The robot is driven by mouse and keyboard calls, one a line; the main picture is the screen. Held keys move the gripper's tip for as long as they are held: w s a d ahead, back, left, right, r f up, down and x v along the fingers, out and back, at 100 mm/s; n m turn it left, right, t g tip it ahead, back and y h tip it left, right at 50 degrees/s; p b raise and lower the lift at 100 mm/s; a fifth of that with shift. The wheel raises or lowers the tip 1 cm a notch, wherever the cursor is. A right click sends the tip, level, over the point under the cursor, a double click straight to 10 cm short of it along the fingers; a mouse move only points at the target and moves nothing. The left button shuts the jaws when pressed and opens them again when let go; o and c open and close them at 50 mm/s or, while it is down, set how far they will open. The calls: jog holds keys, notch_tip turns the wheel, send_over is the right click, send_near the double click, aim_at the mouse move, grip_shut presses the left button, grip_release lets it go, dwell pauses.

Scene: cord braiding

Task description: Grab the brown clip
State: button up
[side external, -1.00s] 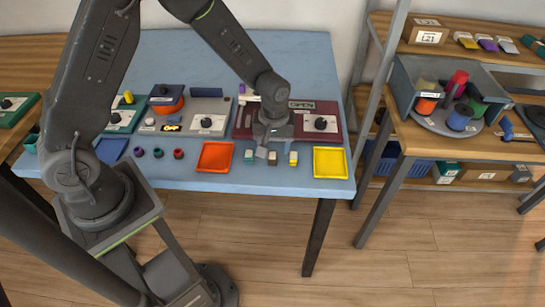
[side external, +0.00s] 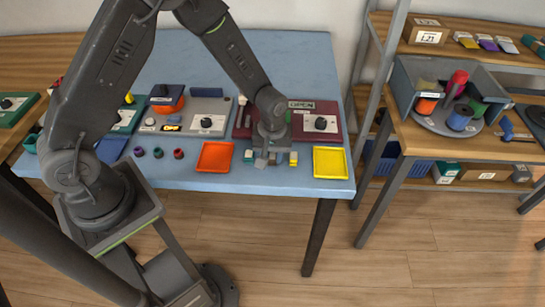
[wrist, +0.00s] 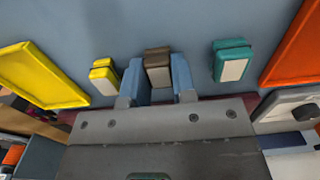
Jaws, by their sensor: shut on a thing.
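The brown clip (wrist: 157,66) has a pale label on its face. In the wrist view it sits between the two blue-grey fingers of my gripper (wrist: 160,82), which are shut on it. In the side external view my gripper (side external: 266,158) is low over the blue table, between the teal clip (side external: 248,157) and the yellow clip (side external: 294,159). The brown clip is small and mostly hidden by the gripper there. The wrist view shows the yellow clip (wrist: 104,76) on the left and the teal clip (wrist: 232,60) on the right, both apart from the fingers.
An orange tray (side external: 214,157) lies left of the clips and a yellow tray (side external: 330,162) lies right. A dark red box (side external: 322,124) with a knob stands behind. Several small cups stand left of the orange tray. The rear of the blue table (side external: 290,60) is clear.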

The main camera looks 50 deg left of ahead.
jog(key=shift+c, duration=0.7)
